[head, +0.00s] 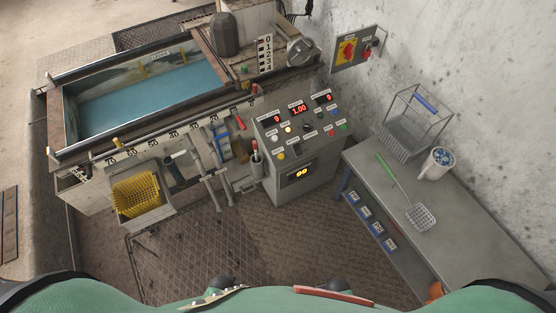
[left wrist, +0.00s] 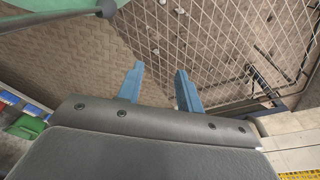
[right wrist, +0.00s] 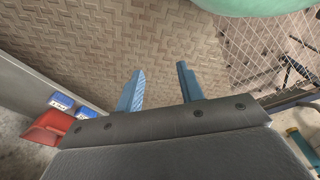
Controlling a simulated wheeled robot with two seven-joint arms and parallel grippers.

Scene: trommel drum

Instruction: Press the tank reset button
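The grey control console (head: 300,140) stands right of the water tank (head: 150,92). Its sloped top carries red number displays (head: 299,108), a yellow button (head: 281,156), a lit white button (head: 288,129), a green button (head: 344,127) and other small buttons and knobs. The labels are too small to read, so I cannot tell which is the tank reset button. My left gripper (left wrist: 160,68) is open and empty above the floor in the left wrist view. My right gripper (right wrist: 160,68) is open and empty above the floor in the right wrist view. Neither gripper shows in the head view.
A switch box (head: 353,50) is on the wall. Floor before the console is clear.

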